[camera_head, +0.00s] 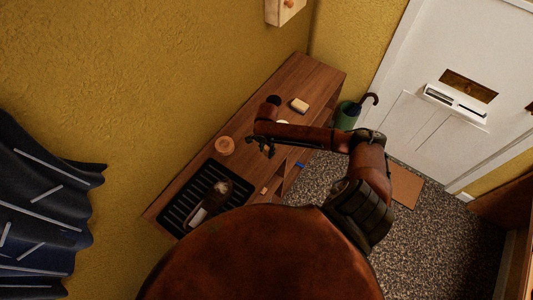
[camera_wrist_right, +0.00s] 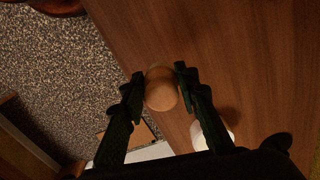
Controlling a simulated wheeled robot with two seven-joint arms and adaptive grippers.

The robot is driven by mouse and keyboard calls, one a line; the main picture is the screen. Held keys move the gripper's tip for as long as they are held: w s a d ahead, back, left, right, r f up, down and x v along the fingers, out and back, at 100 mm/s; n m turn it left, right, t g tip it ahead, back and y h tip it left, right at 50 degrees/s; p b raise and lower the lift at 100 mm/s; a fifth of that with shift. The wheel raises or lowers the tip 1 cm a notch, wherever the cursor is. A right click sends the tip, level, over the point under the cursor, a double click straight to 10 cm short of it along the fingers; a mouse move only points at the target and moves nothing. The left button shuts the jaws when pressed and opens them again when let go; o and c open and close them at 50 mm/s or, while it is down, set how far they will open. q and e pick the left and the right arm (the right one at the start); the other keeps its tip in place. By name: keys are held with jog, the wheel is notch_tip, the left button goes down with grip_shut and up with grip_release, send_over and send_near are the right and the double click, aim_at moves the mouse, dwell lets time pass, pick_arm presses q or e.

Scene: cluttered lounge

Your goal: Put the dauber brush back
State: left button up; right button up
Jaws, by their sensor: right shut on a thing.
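My right gripper (camera_head: 261,147) is over the wooden bench top, to the right of a round tan tin or pot. In the right wrist view its two dark fingers (camera_wrist_right: 158,92) are shut on a round, light-wood knob (camera_wrist_right: 162,97). The knob looks like the end of the dauber brush; bristles do not show, and the gripper hides it in the head view. The wood surface shows behind it. I cannot tell whether it touches the bench. My left gripper is not in view.
The wooden bench (camera_head: 315,78) holds the round tan pot (camera_head: 225,146), a black ridged tray (camera_head: 178,212) with a dark and pale item on it, and a small tan block (camera_head: 300,105). A white round thing (camera_wrist_right: 213,135) is near the fingers. A green umbrella stand (camera_head: 346,117) stands beyond the bench.

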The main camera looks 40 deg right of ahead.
aim_at(267, 153)
jog(key=shift+w+d+f, duration=0.35)
jog(key=shift+w+f, duration=0.2)
jog(key=shift+f, duration=0.25)
notch_tip(267, 153, down, 3)
jog(key=shift+w+d+f, duration=0.1)
jog(key=shift+f, duration=0.1)
jog(key=o, duration=1)
jog(key=shift+f, duration=0.1)
notch_tip(267, 153, up, 12)
jog(key=shift+r, duration=0.2)
